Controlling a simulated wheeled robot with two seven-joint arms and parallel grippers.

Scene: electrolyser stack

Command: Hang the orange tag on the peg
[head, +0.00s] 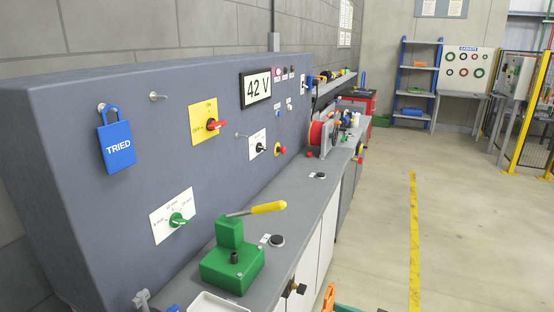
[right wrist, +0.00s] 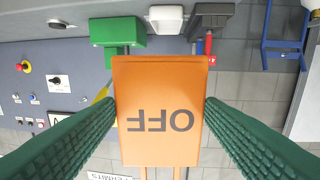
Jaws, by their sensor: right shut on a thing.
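The orange tag (right wrist: 160,85) reads OFF, upside down in the right wrist view. It fills the space between the green ribbed fingers of my right gripper (right wrist: 160,112), which is shut on it. A small orange piece (head: 328,298) at the bottom edge of the head view appears to be part of the tag. A bare peg (head: 158,96) sticks out of the grey panel to the right of the blue TRIED tag (head: 117,146). Another bare peg (head: 240,135) is further right, below the yellow switch plate. My left gripper is not in view.
On the bench below stand a green block with a yellow-handled lever (head: 230,268) and a white tray (head: 217,303).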

